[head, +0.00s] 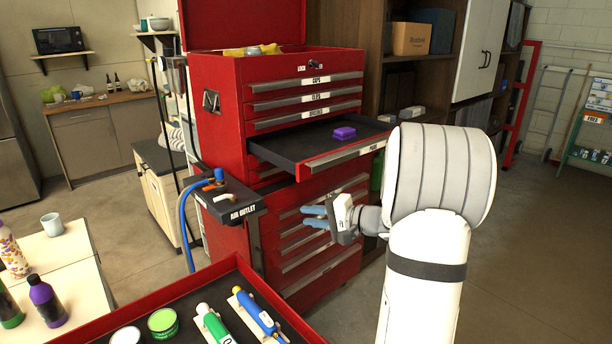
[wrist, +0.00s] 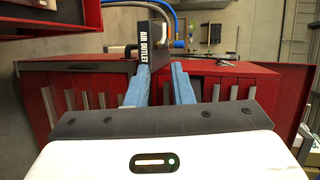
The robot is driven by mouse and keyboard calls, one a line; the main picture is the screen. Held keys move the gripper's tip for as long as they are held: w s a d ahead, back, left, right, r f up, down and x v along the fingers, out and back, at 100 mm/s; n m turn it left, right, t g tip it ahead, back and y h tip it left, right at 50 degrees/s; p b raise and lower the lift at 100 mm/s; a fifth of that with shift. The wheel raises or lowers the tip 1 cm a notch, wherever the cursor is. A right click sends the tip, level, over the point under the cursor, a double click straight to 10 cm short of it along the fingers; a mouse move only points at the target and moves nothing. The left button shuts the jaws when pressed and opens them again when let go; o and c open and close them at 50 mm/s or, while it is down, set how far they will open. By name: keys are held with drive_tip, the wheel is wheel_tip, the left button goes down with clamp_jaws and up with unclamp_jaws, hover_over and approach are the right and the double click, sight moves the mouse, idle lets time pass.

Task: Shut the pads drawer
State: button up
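The pads drawer (head: 290,150) is pulled out of the red tool chest (head: 222,110). Its dark tray shows, with a purple block (head: 344,133) lying in it. My gripper (head: 308,217) is below the drawer front, in front of the lower drawers, apart from the handle. Its two blue fingers are spread with a gap between them, and they hold nothing. In the wrist view the fingers (wrist: 160,85) also stand apart, with the red chest behind them.
A black air outlet box (head: 228,200) with a blue hose juts from the chest's left side. A red-rimmed tray (head: 185,300) with bottles and tins is in the foreground. The drawers above (head: 305,85) are shut. Open floor lies to the right.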

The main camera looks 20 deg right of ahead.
drive_tip(key=d+m+t+h, duration=0.1)
drive_tip(key=d, duration=0.3)
drive_tip(key=w+d+m+t+h, duration=0.1)
drive_tip(key=d+t, duration=0.1)
drive_tip(key=d, duration=0.2)
drive_tip(key=w+d+m+t+h, duration=0.1)
drive_tip(key=d+t, duration=0.1)
drive_tip(key=d, duration=0.3)
drive_tip(key=shift+w+r+m+h+p, duration=0.2)
drive_tip(key=shift+m+h+p, duration=0.1)
drive_tip(key=shift+m+p, duration=0.1)
clamp_jaws()
drive_tip(key=p, duration=0.5)
approach(311, 177)
drive_tip(key=x, duration=0.5)
drive_tip(key=shift+w+a, duration=0.15)
drive_tip(key=shift+w, duration=0.15)
drive_tip(key=shift+w+a+f, duration=0.1)
drive_tip(key=shift+w+a, duration=0.05)
drive_tip(key=shift+w, duration=0.5)
